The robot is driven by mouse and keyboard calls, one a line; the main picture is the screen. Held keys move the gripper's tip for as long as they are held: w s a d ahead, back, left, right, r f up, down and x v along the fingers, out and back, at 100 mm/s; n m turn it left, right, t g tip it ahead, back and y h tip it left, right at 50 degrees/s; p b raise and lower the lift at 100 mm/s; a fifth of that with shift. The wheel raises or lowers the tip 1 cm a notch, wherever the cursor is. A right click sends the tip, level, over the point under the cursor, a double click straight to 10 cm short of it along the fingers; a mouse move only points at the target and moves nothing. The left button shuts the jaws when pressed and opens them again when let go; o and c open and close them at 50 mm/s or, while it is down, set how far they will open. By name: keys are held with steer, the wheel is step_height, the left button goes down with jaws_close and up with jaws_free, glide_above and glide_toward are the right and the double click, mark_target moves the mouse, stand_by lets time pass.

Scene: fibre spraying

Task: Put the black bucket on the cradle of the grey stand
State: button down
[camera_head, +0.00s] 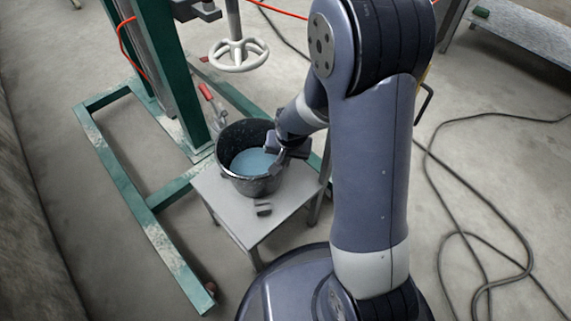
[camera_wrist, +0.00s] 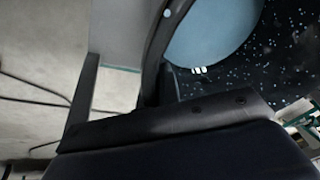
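The black bucket (camera_head: 243,181) stands upright on a small grey table (camera_head: 241,228) and holds pale blue contents. In the wrist view its dark, speckled inner wall (camera_wrist: 225,72) and blue contents fill the upper right. My gripper (camera_head: 283,153) is at the bucket's right rim, with its tip over or against the rim. In the wrist view the rim runs down to the gripper. No cradle of a grey stand is clearly identifiable.
A green steel frame (camera_head: 125,185) with floor beams stands left of and behind the table. A white handwheel (camera_head: 238,55) hangs above and behind the bucket. Black cable (camera_head: 470,180) loops across the floor at right.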

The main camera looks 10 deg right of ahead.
steer(key=shift+f+b, duration=0.45)
steer(key=shift+f, duration=1.2)
steer(key=shift+f, duration=0.15)
steer(key=c, duration=1.6)
jaws_free()
steer(key=shift+c, duration=0.2)
steer(key=p+v, duration=0.4)
steer(key=v, duration=0.8)
steer(key=shift+p, duration=0.3)
